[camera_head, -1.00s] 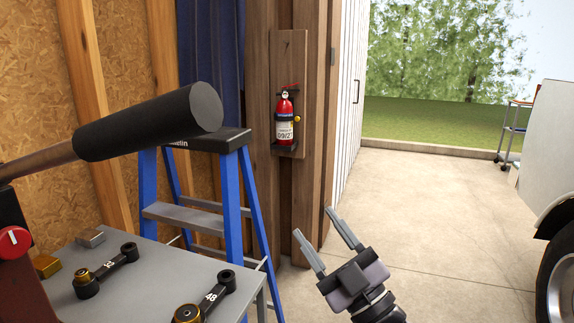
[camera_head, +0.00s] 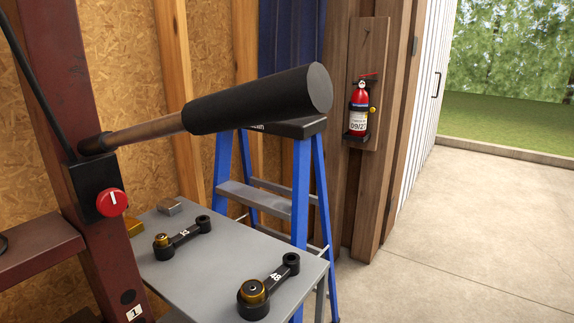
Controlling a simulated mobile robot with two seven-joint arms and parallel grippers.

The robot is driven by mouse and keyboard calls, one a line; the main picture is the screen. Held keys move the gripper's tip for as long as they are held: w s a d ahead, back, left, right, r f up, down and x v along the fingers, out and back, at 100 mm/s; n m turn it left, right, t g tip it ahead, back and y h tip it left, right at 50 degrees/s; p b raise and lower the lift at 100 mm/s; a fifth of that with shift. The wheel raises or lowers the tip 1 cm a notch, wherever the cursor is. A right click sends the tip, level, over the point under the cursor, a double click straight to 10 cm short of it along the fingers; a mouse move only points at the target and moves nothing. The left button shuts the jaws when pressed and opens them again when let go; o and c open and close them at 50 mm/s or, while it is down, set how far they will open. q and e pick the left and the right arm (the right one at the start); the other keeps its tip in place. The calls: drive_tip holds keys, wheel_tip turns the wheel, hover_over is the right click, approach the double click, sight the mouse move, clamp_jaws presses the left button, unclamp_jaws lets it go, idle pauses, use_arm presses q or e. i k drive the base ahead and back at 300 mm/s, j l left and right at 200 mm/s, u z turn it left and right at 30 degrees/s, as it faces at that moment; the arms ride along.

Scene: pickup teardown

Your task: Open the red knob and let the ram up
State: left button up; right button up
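The red knob (camera_head: 111,202) sits on a black valve block (camera_head: 92,180) fixed to the dark red press frame (camera_head: 62,110) at the left. A white line on the knob's face stands about upright. A long handle with a black grip (camera_head: 255,100) reaches from the frame toward the upper middle. The ram is not clearly visible; only part of the press shows at the left edge. Neither of my grippers is in view.
A fire extinguisher (camera_head: 359,110) hangs on a post. The concrete floor at right is clear.

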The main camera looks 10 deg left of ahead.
sight(110, 202)
drive_tip(key=u, duration=1.8)
